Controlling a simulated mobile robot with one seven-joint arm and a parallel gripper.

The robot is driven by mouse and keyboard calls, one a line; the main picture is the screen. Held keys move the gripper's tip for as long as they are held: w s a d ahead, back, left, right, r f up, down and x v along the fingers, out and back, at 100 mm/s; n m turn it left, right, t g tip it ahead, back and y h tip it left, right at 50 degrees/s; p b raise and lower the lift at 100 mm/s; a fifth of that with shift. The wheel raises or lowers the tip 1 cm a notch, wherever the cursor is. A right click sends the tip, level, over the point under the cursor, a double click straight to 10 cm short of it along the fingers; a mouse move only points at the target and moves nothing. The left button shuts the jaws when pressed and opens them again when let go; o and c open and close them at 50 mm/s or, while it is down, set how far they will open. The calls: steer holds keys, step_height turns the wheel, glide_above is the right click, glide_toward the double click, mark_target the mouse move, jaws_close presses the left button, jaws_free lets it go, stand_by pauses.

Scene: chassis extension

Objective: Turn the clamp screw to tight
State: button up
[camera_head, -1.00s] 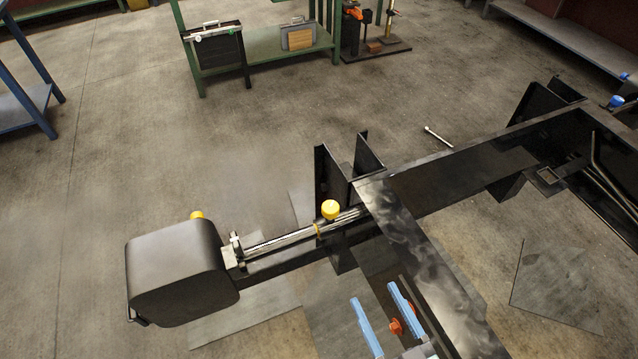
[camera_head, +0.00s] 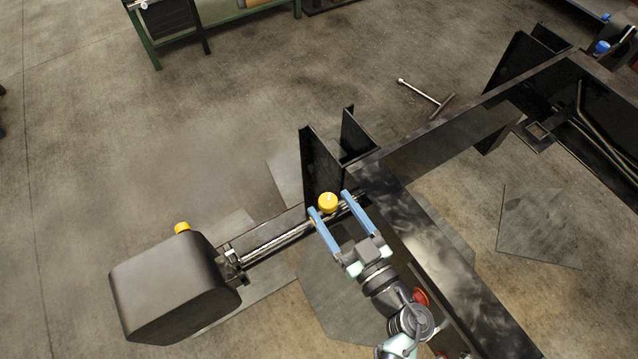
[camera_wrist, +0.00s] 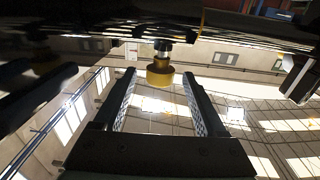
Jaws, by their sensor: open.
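A yellow round knob (camera_head: 328,203), which looks like the head of the clamp screw, sits by the rod at the frame's inner corner. In the wrist view the yellow knob (camera_wrist: 160,76) on its short metal stem appears centred between my fingers. My gripper (camera_head: 330,201) is open, with one blue finger on each side of the knob. Gaps show on both sides in the wrist view, and nothing is gripped. How deep the knob sits between the fingers is hard to tell.
A black box-shaped end piece (camera_head: 170,290) with a second yellow knob (camera_head: 182,228) stands at the rod's left end. Upright black plates (camera_head: 322,165) rise just behind the clamp knob. The dark chassis beam (camera_head: 425,235) runs close beside my arm. A T-handled tool (camera_head: 428,97) lies on the floor.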

mark_target(323, 195)
steer(key=x, duration=0.5)
steer(key=shift+w+a, duration=0.15)
jaws_close()
